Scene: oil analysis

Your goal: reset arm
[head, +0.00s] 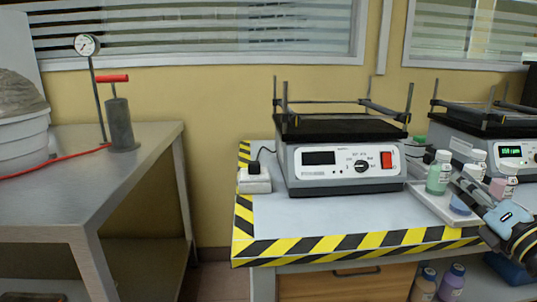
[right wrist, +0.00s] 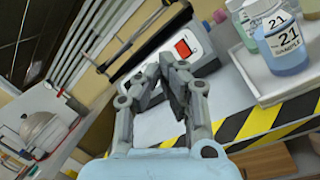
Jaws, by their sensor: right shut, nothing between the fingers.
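My right gripper (head: 466,188) comes in at the right edge of the head view, in front of the white tray with bottles. In the right wrist view its fingers (right wrist: 172,75) are closed together with nothing between them. Beyond the fingertips there is the shaker (right wrist: 188,45) with its red switch. My left gripper does not show in either view.
A shaker (head: 345,160) stands on the table with yellow-black edging (head: 340,245). A second shaker (head: 500,140) is at the right. A tray (head: 428,203) holds several bottles, one green (head: 438,175). A grey table (head: 90,190) with a hand pump (head: 120,125) is at left.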

